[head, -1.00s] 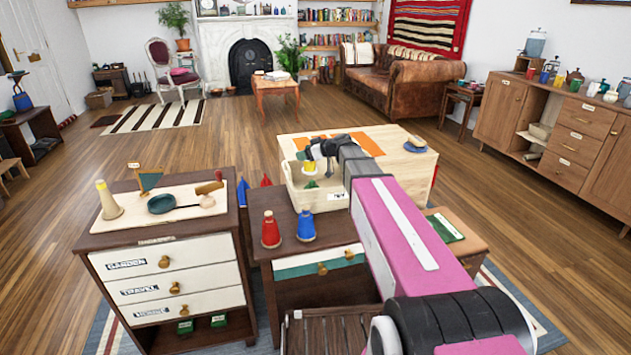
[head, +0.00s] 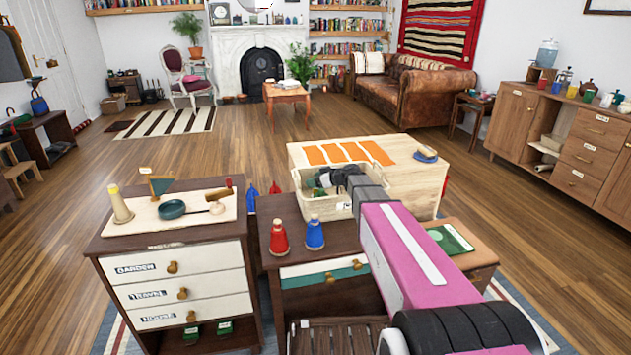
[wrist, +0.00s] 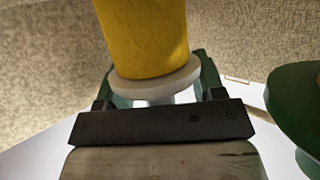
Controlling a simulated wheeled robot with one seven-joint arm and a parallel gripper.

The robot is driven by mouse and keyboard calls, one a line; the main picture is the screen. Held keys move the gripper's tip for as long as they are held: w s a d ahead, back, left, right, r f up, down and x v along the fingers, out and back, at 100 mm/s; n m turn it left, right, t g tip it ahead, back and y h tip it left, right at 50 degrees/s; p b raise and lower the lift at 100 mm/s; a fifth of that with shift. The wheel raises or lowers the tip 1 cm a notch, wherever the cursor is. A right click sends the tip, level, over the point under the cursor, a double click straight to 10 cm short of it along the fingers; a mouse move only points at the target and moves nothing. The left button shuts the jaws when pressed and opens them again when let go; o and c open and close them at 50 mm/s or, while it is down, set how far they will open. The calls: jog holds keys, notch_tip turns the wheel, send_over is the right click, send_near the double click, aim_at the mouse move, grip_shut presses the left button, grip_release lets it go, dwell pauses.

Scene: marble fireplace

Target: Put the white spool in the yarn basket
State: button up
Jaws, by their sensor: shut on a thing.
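The white spool (wrist: 145,38) fills the upper middle of the wrist view; it has a white flange and a yellow winding. My gripper (wrist: 156,92) is shut on its white end. In the head view my gripper (head: 322,183) is dark and reaches down inside the cream yarn basket (head: 318,207), which hides most of the spool. The basket's woven wall (wrist: 45,62) stands behind the spool in the wrist view. Whether the spool touches the basket's floor I cannot tell.
A green spool-like thing (wrist: 293,105) lies right of my gripper in the basket. A pale wooden chest (head: 425,180) with orange stripes is beside and behind the basket.

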jog(key=o, duration=0.9)
jog(key=shift+f, duration=0.1)
jog(key=shift+o, duration=0.2)
jog(key=v, duration=0.7)
jog(key=shift+d+r, duration=0.15)
jog(key=shift+r, duration=0.05)
jog(key=shift+s+r, duration=0.1)
